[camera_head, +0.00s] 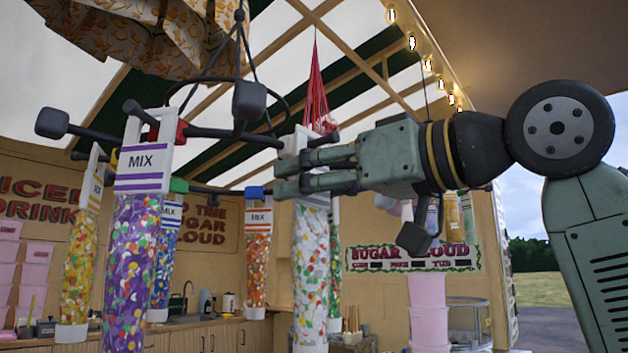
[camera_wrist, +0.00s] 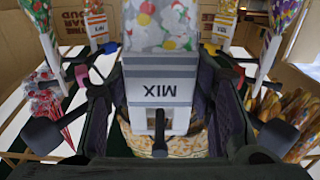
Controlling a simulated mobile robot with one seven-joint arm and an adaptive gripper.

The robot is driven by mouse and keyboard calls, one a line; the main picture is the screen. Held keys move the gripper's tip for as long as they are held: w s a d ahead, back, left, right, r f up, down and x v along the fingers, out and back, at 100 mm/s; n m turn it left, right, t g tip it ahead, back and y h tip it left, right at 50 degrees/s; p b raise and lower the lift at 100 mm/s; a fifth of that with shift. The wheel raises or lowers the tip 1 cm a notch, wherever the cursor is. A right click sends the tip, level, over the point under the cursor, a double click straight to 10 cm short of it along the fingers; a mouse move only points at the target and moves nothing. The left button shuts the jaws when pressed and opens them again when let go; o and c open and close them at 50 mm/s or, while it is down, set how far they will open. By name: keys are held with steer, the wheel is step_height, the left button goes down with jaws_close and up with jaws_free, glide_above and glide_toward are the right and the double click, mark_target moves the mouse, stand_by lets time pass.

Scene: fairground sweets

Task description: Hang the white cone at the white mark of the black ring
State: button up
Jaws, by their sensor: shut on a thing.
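The white cone (camera_head: 310,245), a clear tube of mixed sweets with a white MIX header, hangs upright in my gripper (camera_head: 300,172). My gripper is shut on its header, which shows upside down between the fingers in the wrist view (camera_wrist: 158,85). The black ring (camera_head: 285,105) hangs with arms pointing outward. One black arm tip (camera_wrist: 160,148) shows at the header's opening in the wrist view; I cannot tell whether it passes through.
A purple cone (camera_head: 130,245) hangs near a red mark (camera_head: 181,131). Yellow (camera_head: 80,255), blue (camera_head: 164,260) and orange (camera_head: 257,268) cones hang around the ring. Red strands (camera_head: 315,95) hang behind my gripper. Pink tubs (camera_head: 428,310) stand below right.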

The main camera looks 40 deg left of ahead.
steer(key=o, duration=1.6)
steer(key=shift+o, duration=0.2)
steer(key=shift+d, duration=0.1)
steer(key=d+p, duration=0.1)
steer(key=d, duration=0.9)
steer(key=shift+w, duration=0.25)
